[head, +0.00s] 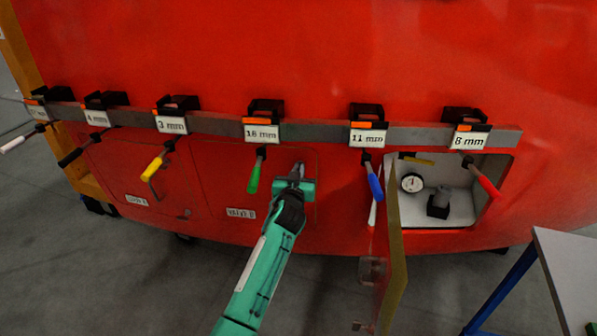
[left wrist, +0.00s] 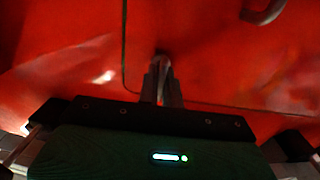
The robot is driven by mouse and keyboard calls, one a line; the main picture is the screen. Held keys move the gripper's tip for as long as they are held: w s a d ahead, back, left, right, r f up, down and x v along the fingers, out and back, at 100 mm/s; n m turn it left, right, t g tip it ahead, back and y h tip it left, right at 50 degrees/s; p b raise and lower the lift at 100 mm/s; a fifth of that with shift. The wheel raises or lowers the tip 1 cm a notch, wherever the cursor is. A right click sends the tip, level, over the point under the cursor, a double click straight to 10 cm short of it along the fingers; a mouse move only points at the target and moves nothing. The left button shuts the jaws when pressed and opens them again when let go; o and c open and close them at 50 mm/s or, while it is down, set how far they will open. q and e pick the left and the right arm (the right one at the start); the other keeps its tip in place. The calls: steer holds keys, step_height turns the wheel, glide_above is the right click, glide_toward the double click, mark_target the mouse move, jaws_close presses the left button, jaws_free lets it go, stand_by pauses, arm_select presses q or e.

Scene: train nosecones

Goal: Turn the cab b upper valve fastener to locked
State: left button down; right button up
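The red panel (head: 235,185) with a small white label (head: 241,213), too blurred to read surely, lies flush in the red nosecone and looks closed. My left gripper (head: 299,172) is at the upper right part of this panel, pointing at its surface. In the left wrist view, its two narrow grey fingers (left wrist: 162,82) are close together, with a small grey metal fastener (left wrist: 162,60) between their tips, by the panel seam. The fastener's turn angle is mostly hidden by the fingers. My right gripper is not in view.
Several T-handled tools with coloured grips hang from a grey rail (head: 220,128) above the panels, a green grip (head: 256,172) close left of my gripper. An open hatch door (head: 393,260) sticks out to the right, beside a compartment with a gauge (head: 411,183). A table (head: 570,265) stands lower right.

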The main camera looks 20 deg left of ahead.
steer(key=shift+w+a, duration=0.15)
arm_select(q)
steer(key=shift+m, duration=0.3)
steer(key=m, duration=0.3)
steer(key=shift+d+m, duration=0.1)
steer(key=shift+m, duration=0.2)
steer(key=m, duration=0.4)
steer(key=shift+p, duration=0.3)
steer(key=shift+d+f+m+p, duration=0.15)
steer(key=shift+m+p, duration=0.35)
steer(key=shift+m, duration=1.95)
steer(key=shift+f+m+p, duration=0.15)
steer(key=shift+m+p, duration=0.35)
steer(key=shift+m, duration=1.95)
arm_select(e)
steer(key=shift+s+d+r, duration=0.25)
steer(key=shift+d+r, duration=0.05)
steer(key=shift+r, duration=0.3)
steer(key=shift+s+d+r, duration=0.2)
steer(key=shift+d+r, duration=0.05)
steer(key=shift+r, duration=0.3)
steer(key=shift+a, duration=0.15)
